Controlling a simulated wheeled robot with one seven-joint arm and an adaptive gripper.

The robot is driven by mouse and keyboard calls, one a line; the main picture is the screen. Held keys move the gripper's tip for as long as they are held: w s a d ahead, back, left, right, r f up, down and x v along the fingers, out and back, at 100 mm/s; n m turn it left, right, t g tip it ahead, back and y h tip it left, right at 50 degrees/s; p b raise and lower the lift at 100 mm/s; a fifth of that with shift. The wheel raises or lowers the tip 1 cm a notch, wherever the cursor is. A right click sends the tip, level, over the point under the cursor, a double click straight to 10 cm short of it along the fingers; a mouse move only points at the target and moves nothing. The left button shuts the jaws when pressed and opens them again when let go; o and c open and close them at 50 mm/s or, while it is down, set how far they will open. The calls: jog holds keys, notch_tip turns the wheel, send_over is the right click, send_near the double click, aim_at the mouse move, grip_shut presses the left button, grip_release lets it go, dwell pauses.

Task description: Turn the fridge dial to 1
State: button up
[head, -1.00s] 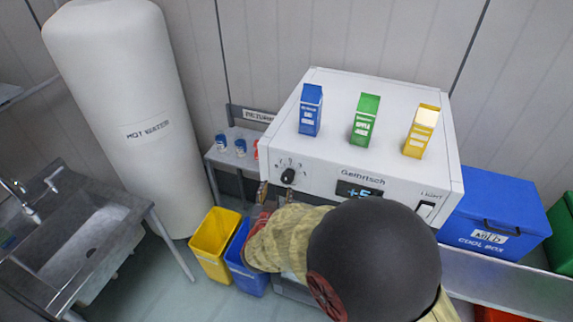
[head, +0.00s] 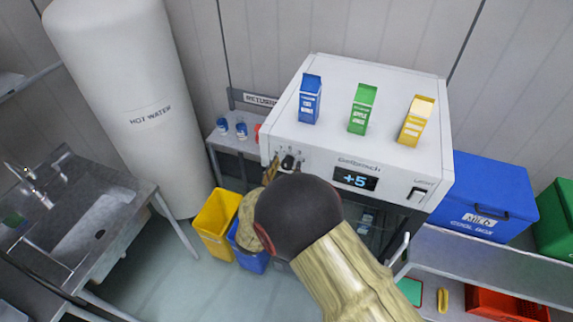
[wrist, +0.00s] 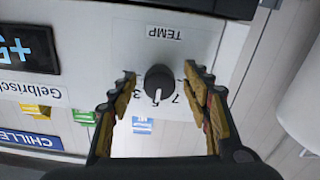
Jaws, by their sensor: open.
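The black fridge dial (head: 288,163) is on the left of the white fridge's front panel (head: 325,168). In the wrist view the dial (wrist: 158,80) is near the centre, on an upside-down panel marked TEMP. Its white pointer line points down in the picture, close to the 5. The display (head: 354,180) reads +5. My gripper (wrist: 160,75) is open, with one fingertip on each side of the dial and a gap between each finger and the knob. In the head view my arm hides most of the gripper.
Blue, green and yellow cartons (head: 362,109) stand on the fridge top. A light switch (head: 417,193) is at the panel's right. Yellow and blue bins (head: 215,222) stand on the floor at left. A blue cool box (head: 490,195) is at right.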

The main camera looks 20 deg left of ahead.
jog(key=shift+w, duration=0.45)
jog(key=shift+c, duration=0.3)
jog(key=c, duration=1.1)
